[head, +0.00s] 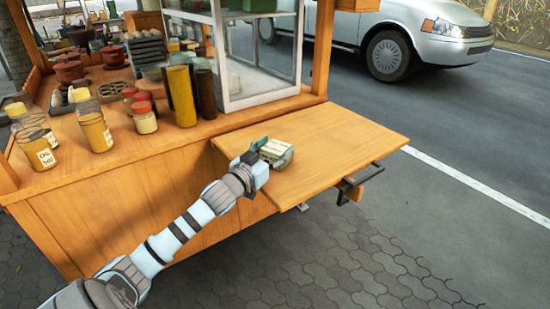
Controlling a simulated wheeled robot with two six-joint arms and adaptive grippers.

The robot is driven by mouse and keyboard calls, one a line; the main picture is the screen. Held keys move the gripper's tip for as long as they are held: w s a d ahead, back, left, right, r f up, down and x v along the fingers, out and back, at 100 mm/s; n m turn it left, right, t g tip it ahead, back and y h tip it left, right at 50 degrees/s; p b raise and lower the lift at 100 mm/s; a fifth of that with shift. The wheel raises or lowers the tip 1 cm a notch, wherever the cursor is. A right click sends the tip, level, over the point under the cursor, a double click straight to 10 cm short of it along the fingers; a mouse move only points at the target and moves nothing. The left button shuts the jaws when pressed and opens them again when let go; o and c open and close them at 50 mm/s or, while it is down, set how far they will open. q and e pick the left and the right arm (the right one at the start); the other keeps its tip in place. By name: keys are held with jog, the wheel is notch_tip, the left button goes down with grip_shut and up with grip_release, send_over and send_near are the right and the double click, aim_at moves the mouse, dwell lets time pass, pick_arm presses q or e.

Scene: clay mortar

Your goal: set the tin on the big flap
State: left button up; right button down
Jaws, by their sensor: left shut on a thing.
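The tin (277,152) is a small, pale box-like thing with some green, over the near left part of the big flap. The big flap (335,150) is a flat wooden board that sticks out from the right side of the wooden cart. My left gripper (262,150) comes in from the lower left and is shut on the tin. I cannot tell whether the tin touches the flap or is held just above it. My arm's end hides part of the flap's left edge. My right gripper is not in view.
The cart's counter (110,165) holds several bottles, jars and bowls. A glass case (260,60) stands behind the flap. A dark metal bracket (358,182) juts from the flap's front edge. The flap's right part is bare. A silver car (420,30) stands on the road.

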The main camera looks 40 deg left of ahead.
pick_arm(q)
jog(key=o, duration=1.3)
jog(key=shift+f, duration=0.1)
jog(key=shift+s, duration=0.5)
jog(key=s, duration=0.3)
jog(key=s+p, duration=0.1)
jog(key=shift+s+d, duration=0.25)
jog(key=shift+s, duration=0.1)
jog(key=s+p, duration=0.1)
jog(key=s, duration=0.1)
jog(key=s+p, duration=0.1)
jog(key=s, duration=0.1)
jog(key=s+p, duration=0.1)
jog(key=s, duration=0.1)
jog(key=shift+s+d, duration=0.15)
jog(key=shift+d, duration=0.2)
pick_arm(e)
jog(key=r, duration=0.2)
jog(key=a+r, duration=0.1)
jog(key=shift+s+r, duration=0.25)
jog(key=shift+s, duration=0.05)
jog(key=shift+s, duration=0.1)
